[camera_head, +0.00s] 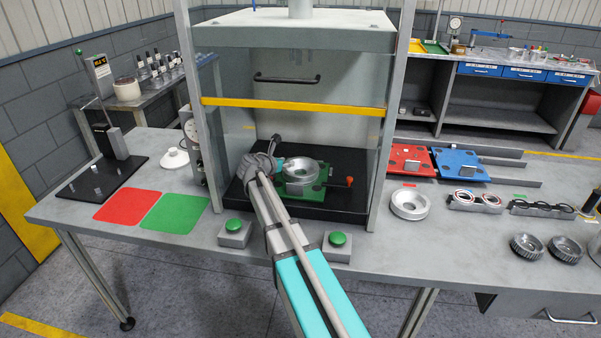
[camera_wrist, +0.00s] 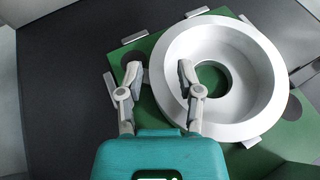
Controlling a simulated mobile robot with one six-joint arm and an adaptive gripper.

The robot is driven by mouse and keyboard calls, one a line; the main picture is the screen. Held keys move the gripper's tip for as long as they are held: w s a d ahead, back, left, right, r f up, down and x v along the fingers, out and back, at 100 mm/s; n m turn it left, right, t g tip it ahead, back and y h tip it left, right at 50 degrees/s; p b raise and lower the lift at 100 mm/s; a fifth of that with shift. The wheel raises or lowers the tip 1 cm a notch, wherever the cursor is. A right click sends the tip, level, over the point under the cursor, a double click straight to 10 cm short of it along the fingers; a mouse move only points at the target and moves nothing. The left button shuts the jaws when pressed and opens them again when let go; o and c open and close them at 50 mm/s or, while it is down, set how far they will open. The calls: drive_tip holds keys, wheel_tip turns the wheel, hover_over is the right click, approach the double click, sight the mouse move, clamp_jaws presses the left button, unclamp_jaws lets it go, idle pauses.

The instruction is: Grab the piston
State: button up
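A silver ring-shaped part (camera_head: 300,169), which I take to be the piston, lies on a green pallet (camera_head: 312,194) inside the press. In the wrist view the ring (camera_wrist: 262,85) looks pale, with a wide central hole, on the green pallet (camera_wrist: 135,58). My arm partly hides the pallet in the head view.
The press posts and yellow bar (camera_head: 290,106) frame the opening. Two green buttons (camera_head: 234,225) (camera_head: 338,239) stand in front. A similar silver ring (camera_head: 409,203), gears (camera_head: 565,249), a red pallet (camera_head: 408,160) and a blue pallet (camera_head: 459,165) lie to the right.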

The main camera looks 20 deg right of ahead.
clamp_jaws()
drive_tip(key=shift+r, duration=0.2)
wheel_tip(320, 180, up, 10)
drive_tip(key=p, duration=1)
drive_tip(key=shift+f, duration=0.2)
idle(0.7)
